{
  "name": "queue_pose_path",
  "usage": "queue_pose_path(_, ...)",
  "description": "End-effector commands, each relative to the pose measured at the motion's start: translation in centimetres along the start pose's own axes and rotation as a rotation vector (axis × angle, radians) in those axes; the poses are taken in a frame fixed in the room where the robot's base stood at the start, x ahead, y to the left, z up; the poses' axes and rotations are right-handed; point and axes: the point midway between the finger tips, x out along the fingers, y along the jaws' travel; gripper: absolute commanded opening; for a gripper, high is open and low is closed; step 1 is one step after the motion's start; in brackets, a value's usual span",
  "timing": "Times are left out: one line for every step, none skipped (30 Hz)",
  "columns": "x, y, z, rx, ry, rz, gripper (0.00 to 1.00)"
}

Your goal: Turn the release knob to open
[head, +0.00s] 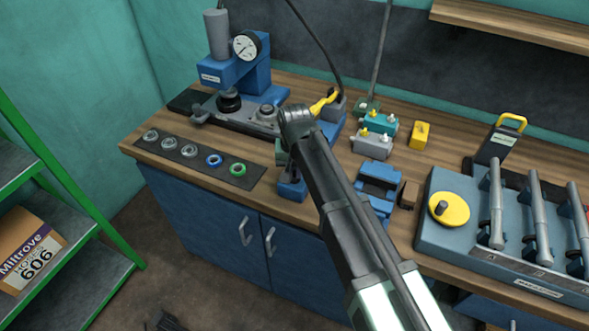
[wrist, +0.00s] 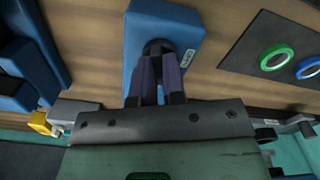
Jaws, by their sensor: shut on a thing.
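The release knob (wrist: 158,47) is a small dark round knob on a blue block (wrist: 183,23) on the bench, seen in the wrist view. My gripper (wrist: 159,62) has its two fingers closed on either side of the knob, and they cover much of it. In the head view the blue block (head: 291,190) shows below the end of my arm. The knob and fingertips are hidden behind my arm there. I cannot tell the knob's turned angle.
A blue press with a gauge (head: 247,46) stands at the back left. A dark mat (head: 225,173) with several rings lies left of the block. Right of my arm are a blue fixture (head: 378,183) and a grey-blue unit with a yellow handwheel (head: 449,209).

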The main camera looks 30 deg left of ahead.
Motion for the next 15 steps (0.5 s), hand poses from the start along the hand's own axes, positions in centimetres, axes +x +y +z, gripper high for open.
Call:
queue_pose_path(0.02, 0.01, 0.02, -0.040, 0.000, 0.000, 0.00)
queue_pose_path(0.02, 0.01, 0.02, -0.069, 0.000, 0.000, 0.00)
queue_pose_path(0.02, 0.01, 0.02, -0.106, 0.000, 0.000, 0.00)
queue_pose_path(0.02, 0.01, 0.02, -0.135, 0.000, 0.000, 0.00)
queue_pose_path(0.02, 0.01, 0.02, -0.164, 0.000, 0.000, 0.00)
queue_pose_path(0.02, 0.01, 0.02, -0.201, 0.000, 0.000, 0.00)
queue_pose_path(0.02, 0.01, 0.02, -0.230, 0.000, 0.000, 0.00)
queue_pose_path(0.02, 0.01, 0.02, -0.259, 0.000, 0.000, 0.00)
queue_pose_path(0.02, 0.01, 0.02, -0.296, 0.000, 0.000, 0.00)
queue_pose_path(0.02, 0.01, 0.02, -0.325, 0.000, 0.000, 0.00)
queue_pose_path(0.02, 0.01, 0.03, -0.354, 0.000, 0.000, 0.00)
queue_pose_path(0.03, 0.01, 0.03, -0.391, 0.000, 0.000, 0.00)
queue_pose_path(0.03, 0.01, 0.03, -0.420, 0.000, 0.000, 0.00)
queue_pose_path(0.03, 0.01, 0.03, -0.448, 0.000, 0.000, 0.00)
queue_pose_path(0.03, 0.01, 0.03, -0.486, 0.000, 0.000, 0.00)
